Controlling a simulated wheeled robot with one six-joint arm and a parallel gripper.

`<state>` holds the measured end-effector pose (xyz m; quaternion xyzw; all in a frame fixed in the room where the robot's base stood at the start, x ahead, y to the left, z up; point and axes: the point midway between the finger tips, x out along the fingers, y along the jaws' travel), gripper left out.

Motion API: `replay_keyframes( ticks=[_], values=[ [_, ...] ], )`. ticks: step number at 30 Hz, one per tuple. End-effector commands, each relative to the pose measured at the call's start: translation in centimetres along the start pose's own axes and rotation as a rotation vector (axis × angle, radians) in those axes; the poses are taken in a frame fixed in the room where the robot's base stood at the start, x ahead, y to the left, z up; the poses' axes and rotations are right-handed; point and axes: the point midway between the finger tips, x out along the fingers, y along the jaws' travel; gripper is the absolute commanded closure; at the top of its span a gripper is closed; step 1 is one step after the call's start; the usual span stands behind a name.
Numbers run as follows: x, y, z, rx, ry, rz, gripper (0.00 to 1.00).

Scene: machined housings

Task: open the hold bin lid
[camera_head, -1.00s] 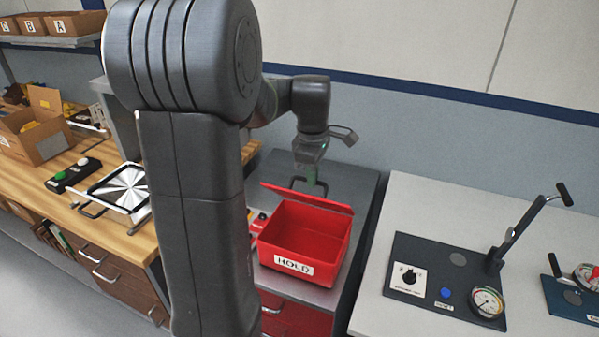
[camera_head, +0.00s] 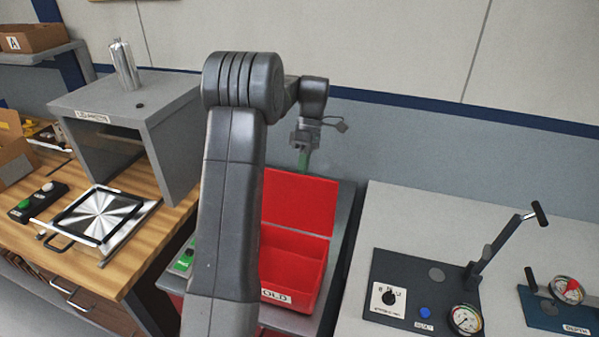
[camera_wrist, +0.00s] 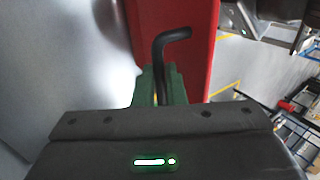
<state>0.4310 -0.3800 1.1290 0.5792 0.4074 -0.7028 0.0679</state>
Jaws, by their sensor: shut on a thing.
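The red hold bin (camera_head: 290,268) stands on a grey-topped cabinet, its white label partly hidden by my arm. Its red lid (camera_head: 300,201) is raised at the back, standing steeply, and the bin's inside shows. My gripper (camera_head: 304,160) is at the lid's upper edge, behind the bin. In the wrist view, my gripper's green fingers (camera_wrist: 163,88) are shut on the black lid handle (camera_wrist: 172,44), with the red lid (camera_wrist: 200,40) just beyond it.
A grey bench at the right carries a dark panel with a lever (camera_head: 505,240) and a gauge (camera_head: 465,319). At the left, a grey box (camera_head: 125,110) and a black-framed plate (camera_head: 100,213) stand on a wooden bench. The wall is close behind the bin.

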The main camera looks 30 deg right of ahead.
Motion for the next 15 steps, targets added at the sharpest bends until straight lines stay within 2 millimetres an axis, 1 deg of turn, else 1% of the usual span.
replay_keyframes(
  ticks=[1, 7, 15],
  values=[
    [0.7, 0.6, 0.0, 0.002, 0.001, -0.029, 1.00],
    [0.6, 1.4, 0.1, 0.002, 0.000, -0.078, 1.00],
    [0.6, 1.7, 0.1, 0.003, 0.000, -0.098, 1.00]
  ],
)
